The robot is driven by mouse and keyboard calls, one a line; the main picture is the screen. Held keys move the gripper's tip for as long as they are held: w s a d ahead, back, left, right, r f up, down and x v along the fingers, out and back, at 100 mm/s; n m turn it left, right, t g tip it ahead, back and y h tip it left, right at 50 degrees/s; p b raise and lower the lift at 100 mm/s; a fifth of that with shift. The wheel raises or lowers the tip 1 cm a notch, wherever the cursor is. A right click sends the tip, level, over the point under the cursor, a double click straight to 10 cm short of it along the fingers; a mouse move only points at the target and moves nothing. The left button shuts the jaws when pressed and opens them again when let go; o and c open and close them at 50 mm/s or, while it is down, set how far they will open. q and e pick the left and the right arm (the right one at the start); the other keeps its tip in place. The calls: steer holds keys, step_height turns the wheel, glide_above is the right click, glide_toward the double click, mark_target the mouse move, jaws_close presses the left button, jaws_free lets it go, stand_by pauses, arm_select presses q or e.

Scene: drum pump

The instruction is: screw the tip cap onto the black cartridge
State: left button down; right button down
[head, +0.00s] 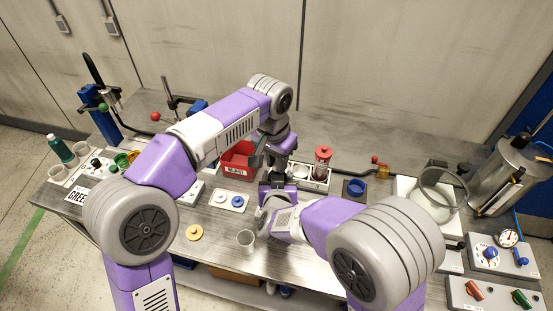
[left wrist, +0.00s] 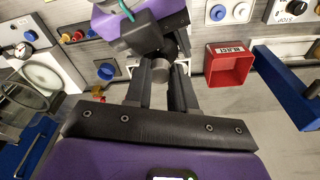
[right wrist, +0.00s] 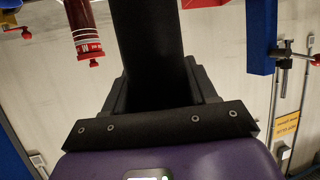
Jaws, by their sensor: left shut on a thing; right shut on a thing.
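My left gripper (left wrist: 170,78) is shut on a small grey cylindrical piece (left wrist: 181,68), which looks like the tip cap. In the left wrist view my right gripper (left wrist: 138,36) comes in from the top, close to this piece, with a dark round part between them. In the right wrist view my right gripper (right wrist: 160,92) is shut on a wide black body, likely the black cartridge (right wrist: 148,45), which runs up out of the picture. In the head view the arms meet over the bench; the joint between cap and cartridge is hidden, so I cannot tell whether they touch.
A red bin (head: 236,160) stands behind the grippers.

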arm_select(q)
steer(key=shift+a+f, duration=0.2)
steer(key=shift+f, duration=0.9)
steer(key=c, duration=0.9)
jaws_free()
steer(key=shift+c, duration=0.2)
steer(key=shift+s+d+r, duration=0.15)
steer(key=shift+d, duration=0.05)
steer(key=shift+s+d+r, duration=0.1)
steer(key=shift+d+r, duration=0.1)
steer(key=shift+r, duration=0.05)
step_height(320, 180, up, 5)
steer(key=shift+a+f, duration=0.1)
steer(key=shift+f, duration=0.1)
steer(key=shift+w, duration=0.2)
steer(key=shift+a, duration=0.1)
steer(key=shift+c, duration=0.4)
steer(key=n, duration=0.1)
steer(key=r+n, duration=0.1)
steer(key=n, duration=0.2)
steer(key=shift+w+d+r+g, duration=0.3)
steer(key=shift+w+g, duration=0.1)
steer(key=n, duration=0.2)
steer(key=r+n, duration=0.1)
steer(key=n, duration=0.1)
steer(key=shift+a+r+g+y, duration=0.2)
steer(key=shift+g+y, duration=0.1)
steer(key=shift+y, duration=0.1)
